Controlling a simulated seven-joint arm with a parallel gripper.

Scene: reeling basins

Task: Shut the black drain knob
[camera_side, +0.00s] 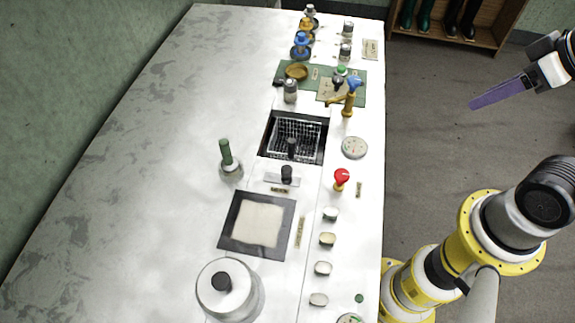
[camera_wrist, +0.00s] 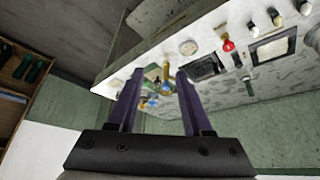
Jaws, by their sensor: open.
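Several black knobs show in the side view, and no label is readable to tell which is the drain knob. One black knob (camera_side: 287,173) stands on a small metal plate between the basket basin and the pale square panel. Another small dark knob (camera_side: 337,82) sits by the green mat, beside a brass tap with a blue handle (camera_side: 354,83). My gripper (camera_side: 475,104) is in the air right of the bench, far from all of them. In the wrist view my gripper (camera_wrist: 158,73) has its two purple fingers apart with nothing held between them.
The basin with a wire basket (camera_side: 296,137) is mid-bench. A red knob (camera_side: 341,178), a gauge (camera_side: 354,147) and several pale knobs line the right edge. The bench's left side is clear.

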